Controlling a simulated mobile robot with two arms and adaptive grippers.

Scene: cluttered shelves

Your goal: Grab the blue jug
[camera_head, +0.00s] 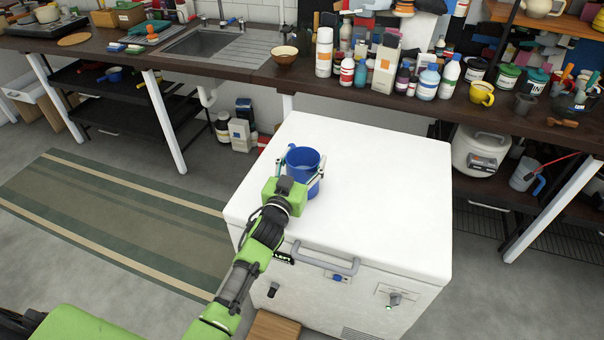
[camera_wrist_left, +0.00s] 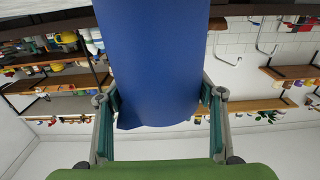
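The blue jug (camera_head: 304,158) stands upright near the left edge of the white chest top (camera_head: 370,190). My left gripper (camera_head: 305,158) reaches it from the front, with one finger on each side of the jug. In the left wrist view the jug (camera_wrist_left: 155,65) fills the space between the two fingers of the gripper (camera_wrist_left: 160,85). The fingers are spread about as wide as the jug. I cannot tell whether both pads press on it. The gripper body hides the jug's lower front in the head view. My right gripper is not in view.
The chest top right of the jug is clear. Behind it runs a dark counter with a brown bowl (camera_head: 285,55), several bottles and a yellow mug (camera_head: 481,93). A grey handle (camera_head: 325,262) sticks out at the chest's front. A striped rug (camera_head: 110,215) lies left.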

